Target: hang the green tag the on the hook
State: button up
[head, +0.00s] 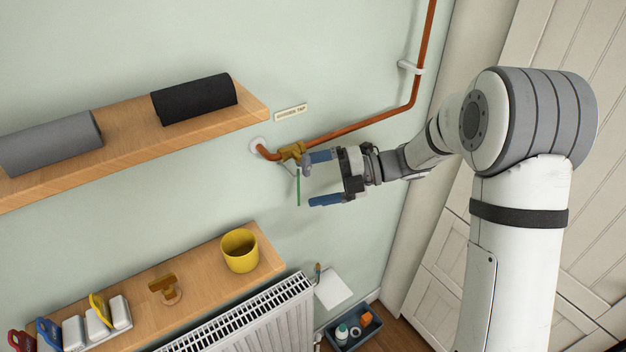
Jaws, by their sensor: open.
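The green tag (299,188) shows as a thin upright green strip, seen nearly edge-on, just left of my gripper's fingertips. Its upper end is close to the brass tap (292,151) on the copper pipe; what bears it is too small to tell. My gripper (308,181) is open, with one blue-tipped finger above the other. The upper fingertip is beside the tap and close to the tag's top; whether it touches either I cannot tell. No hook can be clearly made out; one may be hidden by the tap or the upper finger.
A copper pipe (366,122) runs along the wall. The upper shelf (130,137) holds dark rolls. The lower shelf (205,286) holds a yellow pot (240,252), a brass T-shaped piece (165,289) and tools. A radiator (250,322) and a tray (354,334) are below.

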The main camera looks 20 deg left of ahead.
jog(key=b+v, duration=0.1)
jog(key=v, duration=0.7)
jog(key=s+d+n+t+h, duration=0.8)
jog(key=s+d+n+h, duration=0.6)
jog(key=n, duration=1.8)
jog(key=shift+s+d+r+t+h, duration=0.15)
jog(key=shift+s+d+t+h, duration=0.2)
jog(key=shift+s+d, duration=3.5)
jog(key=shift+w+d, duration=0.3)
jog(key=shift+w, duration=0.1)
jog(key=shift+c, duration=0.2)
